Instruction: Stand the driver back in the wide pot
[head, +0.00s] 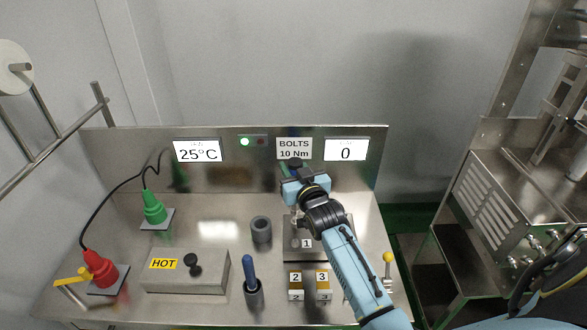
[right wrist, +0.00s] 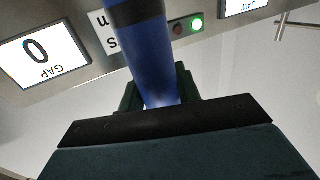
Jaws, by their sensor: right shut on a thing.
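My right gripper (head: 289,172) is over the back middle of the bench, in front of the upright panel. It is shut on a blue handle with a dark band, which I take to be the driver (right wrist: 148,55); the handle runs up between the fingers in the right wrist view. In the head view the gripper and arm mostly hide it, and its tip cannot be made out. A wide grey pot (head: 261,236) stands on the bench, left of and nearer than the gripper, and looks empty. My left gripper is not in view.
A narrower dark pot (head: 253,299) holds another blue-handled tool (head: 249,270). A metal box marked HOT (head: 210,277), a red tool (head: 101,268) and a green tool (head: 153,208) are at left. Numbered blocks (head: 296,279) stand in front of a plate (head: 291,255) under my arm.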

